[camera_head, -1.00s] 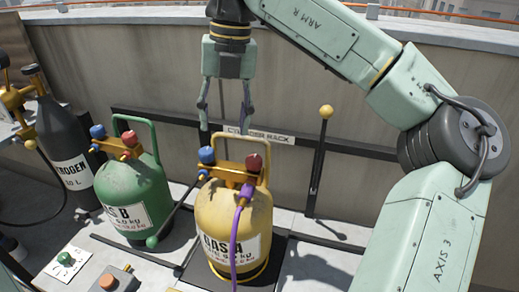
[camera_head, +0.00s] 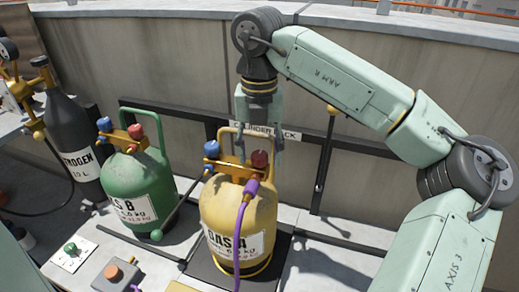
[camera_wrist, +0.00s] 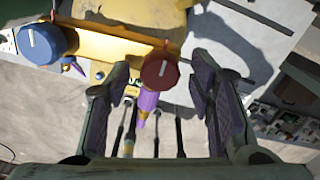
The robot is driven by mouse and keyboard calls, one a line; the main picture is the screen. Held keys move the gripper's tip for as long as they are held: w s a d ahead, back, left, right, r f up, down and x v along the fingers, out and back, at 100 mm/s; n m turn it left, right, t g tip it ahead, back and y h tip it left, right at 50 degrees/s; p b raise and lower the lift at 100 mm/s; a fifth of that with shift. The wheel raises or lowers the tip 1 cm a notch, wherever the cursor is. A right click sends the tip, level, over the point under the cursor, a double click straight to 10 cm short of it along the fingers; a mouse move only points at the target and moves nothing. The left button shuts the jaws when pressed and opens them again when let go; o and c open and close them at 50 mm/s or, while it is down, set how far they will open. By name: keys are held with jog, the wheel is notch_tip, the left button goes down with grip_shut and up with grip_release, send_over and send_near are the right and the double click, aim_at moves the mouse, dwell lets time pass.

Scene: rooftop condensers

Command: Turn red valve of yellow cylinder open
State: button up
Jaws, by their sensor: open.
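The yellow cylinder (camera_head: 236,221), labelled GAS A, stands upright on a dark base. Its red valve (camera_head: 260,159) is a round knob at the right of the valve block, and its blue valve (camera_head: 212,149) is at the left. A purple hose (camera_head: 240,225) hangs from below the red valve. My gripper (camera_head: 259,155) points down over the red valve. In the wrist view the red valve (camera_wrist: 160,71), with a white line on its face, appears between and just beyond the open fingers (camera_wrist: 162,80). The fingers look apart from it; exact depth is hard to tell.
A green cylinder (camera_head: 137,191) with its own red and blue knobs stands to the left, beside a dark nitrogen cylinder (camera_head: 77,152). A yellow-knobbed lever (camera_head: 324,165) stands behind to the right. The rack rail runs along the wall. Free floor lies right of the yellow cylinder.

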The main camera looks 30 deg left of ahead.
jog(key=c, duration=1.2)
jog(key=shift+o, duration=0.2)
